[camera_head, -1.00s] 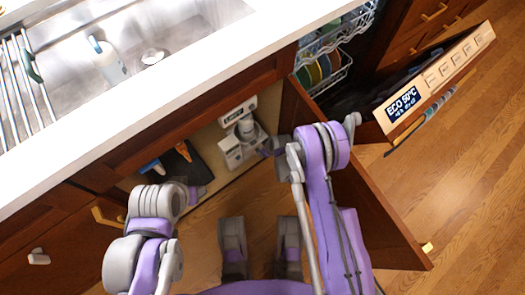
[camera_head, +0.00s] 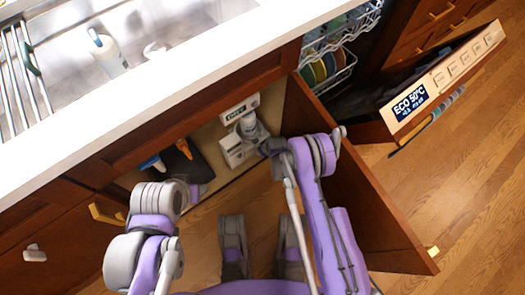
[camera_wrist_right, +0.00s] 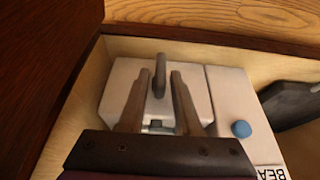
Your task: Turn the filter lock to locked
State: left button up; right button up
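The white filter unit (camera_head: 233,153) stands in the open cabinet under the sink, and it fills the middle of the right wrist view (camera_wrist_right: 200,84). A grey upright lever (camera_wrist_right: 159,74), which looks like the filter lock, rises from its top. My right gripper (camera_wrist_right: 160,80) is open, with one finger on each side of the lever in the picture. I cannot tell whether either finger touches it. In the head view my right arm hides the gripper's fingers. My left arm's wrist (camera_head: 197,190) is low in front of the cabinet, and its fingers cannot be made out.
A blue button (camera_wrist_right: 241,129) and a printed label are on the unit's right side in the wrist view. The open cabinet door (camera_head: 370,215) is beside my right arm. The dishwasher door (camera_head: 440,85) is open.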

grip_shut()
jog(key=shift+d+g+y, duration=0.1)
jog(key=shift+g+y, duration=0.4)
jog(key=shift+o, duration=2.1)
grip_release()
jog(key=shift+r, duration=0.1)
notch_tip(320, 180, up, 10)
jog(key=p, duration=0.2)
jog(key=shift+p, duration=0.35)
